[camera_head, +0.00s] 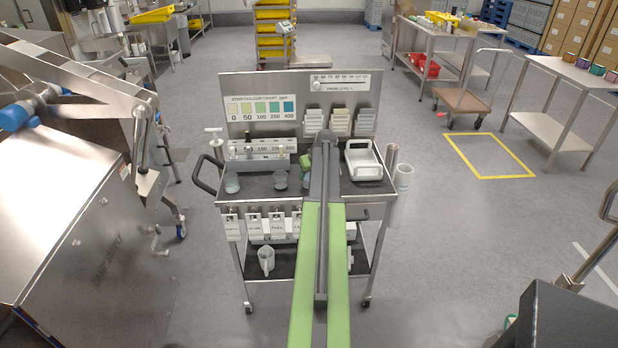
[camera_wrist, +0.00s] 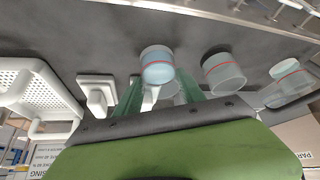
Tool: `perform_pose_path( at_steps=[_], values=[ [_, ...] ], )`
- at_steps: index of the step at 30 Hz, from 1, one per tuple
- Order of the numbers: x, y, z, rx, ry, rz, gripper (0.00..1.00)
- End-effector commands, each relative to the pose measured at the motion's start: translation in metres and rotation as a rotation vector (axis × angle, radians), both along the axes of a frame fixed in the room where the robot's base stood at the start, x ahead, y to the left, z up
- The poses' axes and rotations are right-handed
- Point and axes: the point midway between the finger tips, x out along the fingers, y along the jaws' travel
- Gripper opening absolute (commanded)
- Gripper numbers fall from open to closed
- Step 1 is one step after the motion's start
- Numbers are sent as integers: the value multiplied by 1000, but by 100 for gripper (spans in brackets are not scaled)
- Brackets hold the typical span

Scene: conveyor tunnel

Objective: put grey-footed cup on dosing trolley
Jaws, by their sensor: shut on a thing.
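My gripper (camera_wrist: 157,92) has green fingers and is shut on a small clear cup (camera_wrist: 157,66) with pale blue contents and a red line. A grey end shows on this cup; I cannot tell for sure that it is a grey foot. In the head view my gripper (camera_head: 305,163) is over the top of the dosing trolley (camera_head: 262,196), partly hidden by my arm. Two other clear cups stand on the trolley top: one (camera_wrist: 224,73) beside the held cup, the other (camera_wrist: 288,84) farther along. I cannot tell whether the held cup touches the trolley.
A white basket (camera_head: 364,160) stands on the trolley's right side. A strip holder (camera_head: 262,156) and an upright back panel (camera_head: 262,84) stand behind the cups. A white jug (camera_head: 266,260) is on the lower shelf. A steel machine (camera_head: 80,230) stands at left.

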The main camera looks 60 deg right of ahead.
Motion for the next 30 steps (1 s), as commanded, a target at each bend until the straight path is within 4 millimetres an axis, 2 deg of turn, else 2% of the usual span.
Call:
perform_pose_path(
  at_steps=[5,6,10,22,26,30],
  values=[
    [0,0,-4,0,0,0,0],
    [0,0,-3,0,0,1,50],
    [1,0,-2,0,0,1,67],
    [1,1,3,0,0,1,68],
    [-5,5,19,0,0,1,68],
    [-17,13,46,0,0,1,68]
  ],
)
